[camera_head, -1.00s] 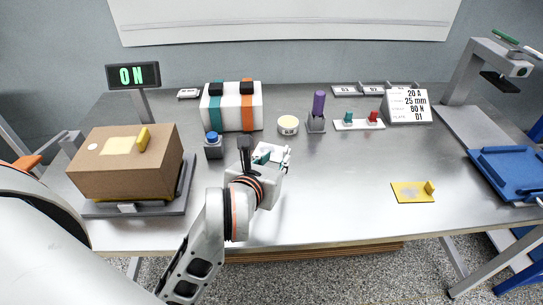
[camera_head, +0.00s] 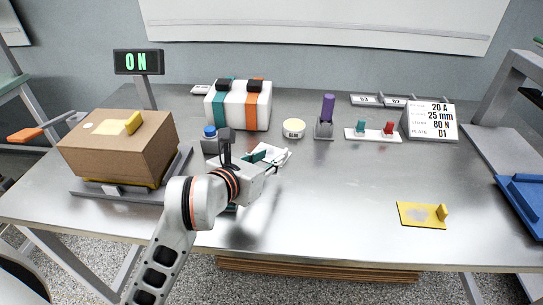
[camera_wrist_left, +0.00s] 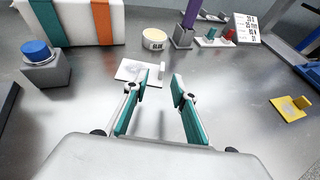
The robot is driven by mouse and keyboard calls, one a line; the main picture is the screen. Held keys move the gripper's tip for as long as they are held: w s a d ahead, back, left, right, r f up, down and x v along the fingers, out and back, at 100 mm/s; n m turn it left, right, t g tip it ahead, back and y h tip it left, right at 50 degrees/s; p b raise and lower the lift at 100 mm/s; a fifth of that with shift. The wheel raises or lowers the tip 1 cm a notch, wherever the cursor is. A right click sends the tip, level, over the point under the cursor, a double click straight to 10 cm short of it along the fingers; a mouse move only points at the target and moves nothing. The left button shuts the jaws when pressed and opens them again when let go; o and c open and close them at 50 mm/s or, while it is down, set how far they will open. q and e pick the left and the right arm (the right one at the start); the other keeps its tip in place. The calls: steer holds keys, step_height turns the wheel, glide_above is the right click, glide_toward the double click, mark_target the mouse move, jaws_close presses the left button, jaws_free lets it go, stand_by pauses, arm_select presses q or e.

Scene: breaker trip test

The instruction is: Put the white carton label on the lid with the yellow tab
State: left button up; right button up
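The white carton label (camera_wrist_left: 130,71) is a flat white plate with an upright white tab (camera_wrist_left: 162,68), lying on the table just past my left fingertips in the wrist view. In the head view it shows partly behind my left gripper (camera_head: 270,157). That gripper (camera_wrist_left: 169,84) is open, its teal fingers apart with nothing between them. The brown carton (camera_head: 118,150) stands at the left; its lid (camera_head: 155,119) carries a pale yellow patch (camera_head: 110,127) and an upright yellow tab (camera_head: 133,123). My right gripper is not in view.
A blue-topped grey block (camera_head: 210,141), a striped white box (camera_head: 240,106), a round tin (camera_head: 293,128) and a purple post (camera_head: 327,107) stand behind my gripper. A yellow tabbed plate (camera_head: 418,214) lies at the right. The front middle of the table is clear.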

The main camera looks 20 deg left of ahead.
mark_target(283, 153)
arm_select(q)
steer(key=x, duration=0.4)
steer(key=b+x, duration=0.1)
steer(key=x, duration=0.1)
steer(key=shift+d+f, duration=0.25)
steer(key=shift+f, duration=0.05)
steer(key=shift+w+f, duration=0.15)
steer(key=shift+w, duration=0.45)
jaws_close()
